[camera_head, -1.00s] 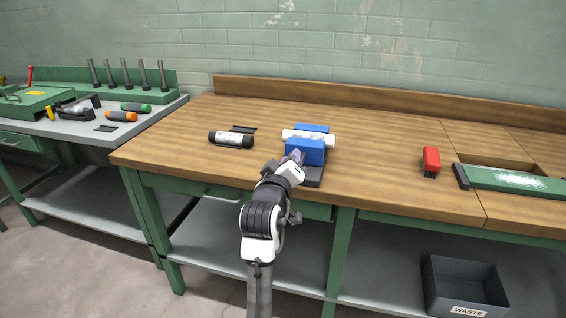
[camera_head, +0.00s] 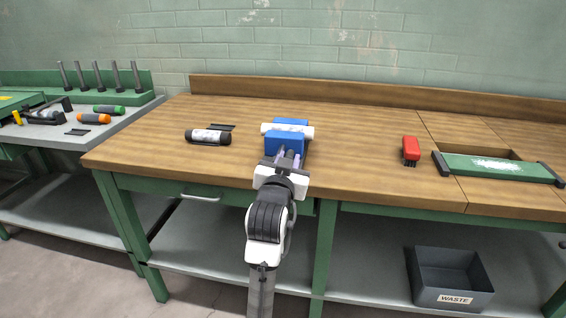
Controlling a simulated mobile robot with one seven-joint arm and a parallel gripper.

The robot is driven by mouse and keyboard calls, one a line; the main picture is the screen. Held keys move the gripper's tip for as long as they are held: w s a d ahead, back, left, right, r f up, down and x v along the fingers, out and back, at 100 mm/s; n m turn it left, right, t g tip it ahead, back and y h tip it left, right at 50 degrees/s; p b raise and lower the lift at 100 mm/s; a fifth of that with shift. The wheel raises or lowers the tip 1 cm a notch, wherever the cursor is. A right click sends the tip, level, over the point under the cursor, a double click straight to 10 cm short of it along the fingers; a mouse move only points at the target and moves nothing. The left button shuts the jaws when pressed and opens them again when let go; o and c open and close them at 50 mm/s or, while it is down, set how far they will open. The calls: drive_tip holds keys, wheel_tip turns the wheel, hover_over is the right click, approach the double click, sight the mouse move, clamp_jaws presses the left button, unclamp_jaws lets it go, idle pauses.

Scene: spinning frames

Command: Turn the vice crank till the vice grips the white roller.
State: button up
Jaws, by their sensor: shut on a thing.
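The blue vice (camera_head: 283,143) sits near the front edge of the wooden workbench. The white roller (camera_head: 299,131) lies crosswise between its front and back blue jaws, its ends showing at both sides. I cannot tell whether the jaws touch it. My gripper (camera_head: 287,160) is at the front of the vice, in line with it, and is shut on the crank, which is mostly hidden behind my fingers and wrist.
A black and white roller (camera_head: 208,136) lies left of the vice. A red brush (camera_head: 410,150) and a green panel (camera_head: 497,168) are to the right on the workbench (camera_head: 350,150). A waste bin (camera_head: 452,285) stands on the lower shelf. A tool bench stands at left.

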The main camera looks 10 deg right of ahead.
drive_tip(key=m, duration=0.1)
drive_tip(key=f+m+b, duration=0.1)
drive_tip(key=m, duration=0.1)
drive_tip(key=d+f+m+b, duration=0.1)
drive_tip(key=shift+s+m, duration=0.25)
drive_tip(key=shift+m, duration=0.05)
clamp_jaws()
unclamp_jaws()
drive_tip(key=shift+s+d+f+m+b, duration=0.1)
drive_tip(key=shift+f+m+b, duration=0.2)
drive_tip(key=shift+m+b, duration=0.4)
drive_tip(key=shift+w+d+f+m+b, duration=0.1)
drive_tip(key=shift+f+m+b, duration=0.3)
drive_tip(key=shift+m, duration=0.55)
drive_tip(key=shift+s+d+f+m+b, duration=0.1)
drive_tip(key=shift+f+m+b, duration=0.15)
drive_tip(key=shift+m+b, duration=0.45)
drive_tip(key=o, duration=1)
drive_tip(key=shift+s, duration=0.1)
drive_tip(key=b+v, duration=1.2)
drive_tip(key=v, duration=0.1)
drive_tip(key=shift+s+a+b, duration=0.15)
drive_tip(key=shift+s+b, duration=0.1)
drive_tip(key=shift+b, duration=0.15)
